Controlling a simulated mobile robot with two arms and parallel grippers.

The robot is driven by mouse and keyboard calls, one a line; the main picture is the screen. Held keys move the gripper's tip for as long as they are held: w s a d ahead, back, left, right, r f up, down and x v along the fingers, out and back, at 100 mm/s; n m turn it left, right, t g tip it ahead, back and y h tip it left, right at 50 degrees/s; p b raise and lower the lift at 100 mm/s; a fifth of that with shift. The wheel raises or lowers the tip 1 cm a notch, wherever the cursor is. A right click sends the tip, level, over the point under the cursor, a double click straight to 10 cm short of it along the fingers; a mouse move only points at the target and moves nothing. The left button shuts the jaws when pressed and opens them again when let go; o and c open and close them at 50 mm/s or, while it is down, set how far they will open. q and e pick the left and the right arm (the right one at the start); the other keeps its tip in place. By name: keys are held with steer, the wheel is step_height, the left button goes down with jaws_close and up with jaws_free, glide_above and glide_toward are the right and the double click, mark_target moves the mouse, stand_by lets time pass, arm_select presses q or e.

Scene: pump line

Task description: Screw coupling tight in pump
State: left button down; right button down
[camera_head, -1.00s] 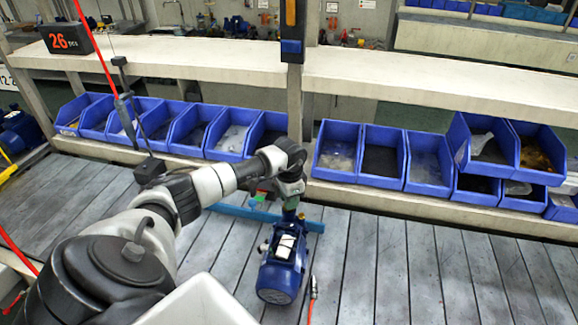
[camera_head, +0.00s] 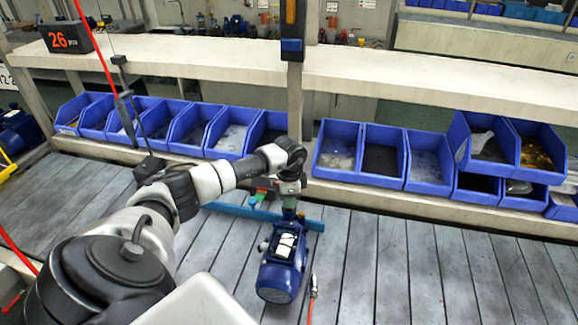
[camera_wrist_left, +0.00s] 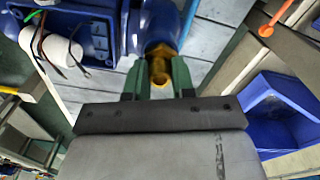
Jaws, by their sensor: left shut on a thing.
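The blue pump (camera_head: 283,268) stands on the slatted work surface near the middle of the head view, with a white part on its side. In the left wrist view the pump (camera_wrist_left: 160,22) fills the top, with its white part and loose wires at the left. A brass-coloured coupling (camera_wrist_left: 159,66) sits at the pump's port. My left gripper (camera_head: 290,206) is above the pump's far end. Its green fingers (camera_wrist_left: 158,80) are shut on the coupling, one on each side. How deep the coupling sits in the port is hidden. My right gripper is not in view.
A blue bar (camera_head: 240,211) lies on the slats behind the pump. A red hose with a metal tip (camera_head: 313,288) lies right of it. Blue bins (camera_head: 338,172) line the shelf behind. The slats at right (camera_head: 430,270) are clear.

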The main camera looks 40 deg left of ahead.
arm_select(q)
steer(key=shift+f+m+b, duration=0.15)
steer(key=shift+m+b, duration=0.15)
steer(key=shift+m, duration=1.4)
steer(key=shift+m+b, duration=0.4)
steer(key=shift+m, duration=1.3)
